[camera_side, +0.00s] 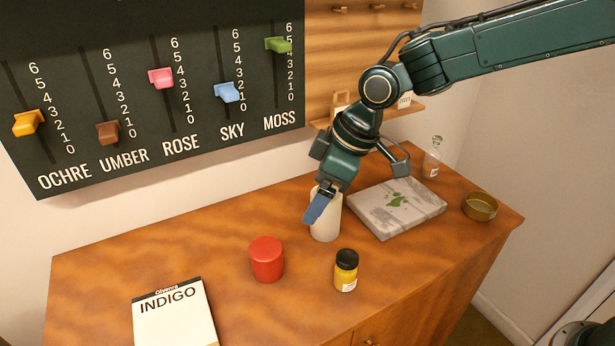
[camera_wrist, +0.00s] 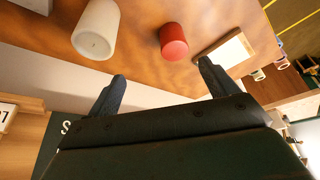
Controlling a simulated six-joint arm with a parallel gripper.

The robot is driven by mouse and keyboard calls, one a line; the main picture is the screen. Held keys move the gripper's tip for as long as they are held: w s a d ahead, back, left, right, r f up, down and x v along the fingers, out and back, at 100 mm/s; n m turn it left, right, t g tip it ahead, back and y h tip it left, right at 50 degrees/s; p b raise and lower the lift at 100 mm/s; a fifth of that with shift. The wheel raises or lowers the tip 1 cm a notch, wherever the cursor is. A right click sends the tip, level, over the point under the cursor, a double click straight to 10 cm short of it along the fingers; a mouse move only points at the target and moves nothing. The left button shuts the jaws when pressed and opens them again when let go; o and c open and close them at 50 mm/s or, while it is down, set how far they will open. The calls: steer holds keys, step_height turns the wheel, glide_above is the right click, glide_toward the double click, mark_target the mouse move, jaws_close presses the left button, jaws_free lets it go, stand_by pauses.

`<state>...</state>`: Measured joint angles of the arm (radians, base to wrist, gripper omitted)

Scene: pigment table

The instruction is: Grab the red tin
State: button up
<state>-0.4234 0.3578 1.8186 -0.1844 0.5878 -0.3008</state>
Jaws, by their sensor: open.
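The red tin (camera_side: 266,260) stands upright on the wooden table, left of the yellow jar. It also shows in the wrist view (camera_wrist: 173,41), beyond my fingertips and between their lines. My gripper (camera_side: 317,211) is above the table, behind and to the right of the tin, in front of a white cylinder in the side view. In the wrist view my two blue fingers (camera_wrist: 162,72) are spread apart with nothing between them. The gripper is open and apart from the tin.
The white cylinder (camera_side: 327,222) stands close to my gripper. A yellow jar with black lid (camera_side: 346,272) stands right of the tin. The INDIGO book (camera_side: 175,318) lies front left. A stone slab (camera_side: 372,214), brass dish (camera_side: 479,207) and glass bottle (camera_side: 431,160) are at right. The slider board (camera_side: 150,130) hangs behind.

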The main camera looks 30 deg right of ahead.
steer(key=n, duration=0.1)
glide_toward(272, 248)
steer(key=shift+g, duration=0.3)
steer(key=shift+w+x, duration=0.2)
steer(key=shift+x, duration=3.85)
steer(key=shift+x, duration=2.5)
steer(key=c, duration=1.2)
steer(key=shift+r, duration=0.15)
step_height(272, 248, up, 20)
